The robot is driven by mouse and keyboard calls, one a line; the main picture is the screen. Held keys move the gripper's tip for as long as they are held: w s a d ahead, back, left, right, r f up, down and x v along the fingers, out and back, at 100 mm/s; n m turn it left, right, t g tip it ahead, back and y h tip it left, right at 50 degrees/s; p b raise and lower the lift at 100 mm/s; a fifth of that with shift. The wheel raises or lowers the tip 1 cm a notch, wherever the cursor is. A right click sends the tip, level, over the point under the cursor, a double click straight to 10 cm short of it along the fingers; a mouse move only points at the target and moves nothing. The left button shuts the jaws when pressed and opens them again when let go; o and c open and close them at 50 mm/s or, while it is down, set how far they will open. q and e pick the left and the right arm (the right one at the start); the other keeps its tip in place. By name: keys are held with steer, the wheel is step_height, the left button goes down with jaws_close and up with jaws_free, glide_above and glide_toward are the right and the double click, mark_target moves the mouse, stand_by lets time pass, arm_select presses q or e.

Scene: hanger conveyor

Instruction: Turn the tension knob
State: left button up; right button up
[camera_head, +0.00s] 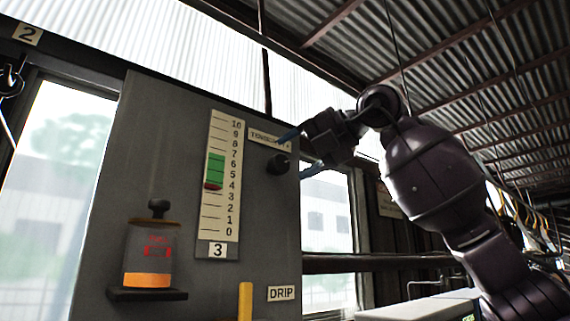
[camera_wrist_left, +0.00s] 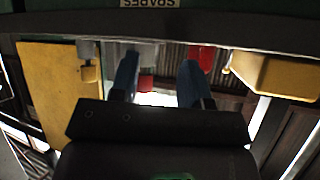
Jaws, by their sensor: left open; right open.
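The tension knob (camera_head: 278,164) is a small dark round knob on the grey panel (camera_head: 175,200). It sits under a pale label (camera_head: 268,138) that reads as tension, part of which is covered by my gripper. My right gripper (camera_head: 292,157) is open, with one blue finger above and one below right of the knob; I cannot tell whether it touches. Left of the knob, a vertical scale (camera_head: 222,180) marked 0 to 10 has a green bar between about 4 and 7. My left gripper (camera_wrist_left: 158,78) is open and empty in the left wrist view.
An oil cup (camera_head: 149,250) with orange fluid stands on a small ledge on the panel. A yellow post (camera_head: 245,300) and a DRIP label (camera_head: 281,293) are below. The left wrist view shows yellow bins (camera_wrist_left: 275,77) and a SPARES label (camera_wrist_left: 150,3).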

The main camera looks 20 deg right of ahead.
arm_select(q)
steer(key=shift+s+f, duration=0.35)
steer(key=shift+f, duration=0.2)
arm_select(e)
steer(key=v, duration=0.7)
arm_select(q)
steer(key=shift+w+r, duration=0.1)
steer(key=shift+w, duration=0.15)
